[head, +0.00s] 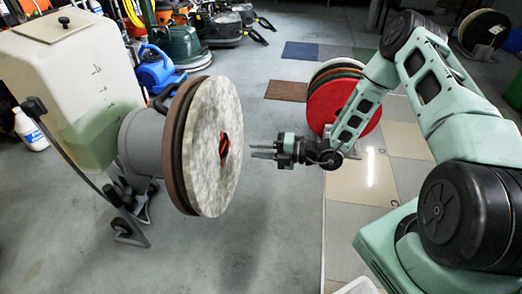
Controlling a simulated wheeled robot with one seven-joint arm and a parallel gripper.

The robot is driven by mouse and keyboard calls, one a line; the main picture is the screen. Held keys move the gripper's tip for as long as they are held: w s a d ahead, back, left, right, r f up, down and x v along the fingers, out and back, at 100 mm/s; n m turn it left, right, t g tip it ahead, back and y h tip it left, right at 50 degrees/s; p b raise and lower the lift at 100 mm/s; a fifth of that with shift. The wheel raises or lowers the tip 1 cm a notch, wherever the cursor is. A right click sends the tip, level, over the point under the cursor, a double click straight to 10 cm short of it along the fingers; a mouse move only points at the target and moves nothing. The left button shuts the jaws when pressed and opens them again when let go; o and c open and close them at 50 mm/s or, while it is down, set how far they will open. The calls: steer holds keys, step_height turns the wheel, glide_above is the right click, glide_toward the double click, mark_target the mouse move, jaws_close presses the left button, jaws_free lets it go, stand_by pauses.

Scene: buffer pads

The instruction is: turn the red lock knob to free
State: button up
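The red lock knob (224,145) sits in the centre hole of the pale, mottled buffer pad (205,182), which faces right on a tilted floor machine (140,140). The knob is seen nearly edge-on, so its turn position is hard to read. My gripper (252,151) reaches in from the right, level with the knob and pointing left at it. Its two fingers look parted, with nothing between them. A short gap of floor shows between the fingertips and the pad, and the gripper does not touch the knob.
A cream tank (65,70) stands on the machine's left. A rack of upright pads with a red one (345,105) in front stands behind my arm. A blue blower (158,70) and other floor machines line the back. The grey floor below my gripper is clear.

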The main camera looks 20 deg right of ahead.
mark_target(224, 147)
steer(key=b+x, duration=0.3)
steer(key=x, duration=0.3)
steer(key=shift+w+a+f, duration=0.1)
steer(key=shift+w+a, duration=0.2)
steer(key=shift+x, duration=1.55)
steer(key=shift+p, duration=0.65)
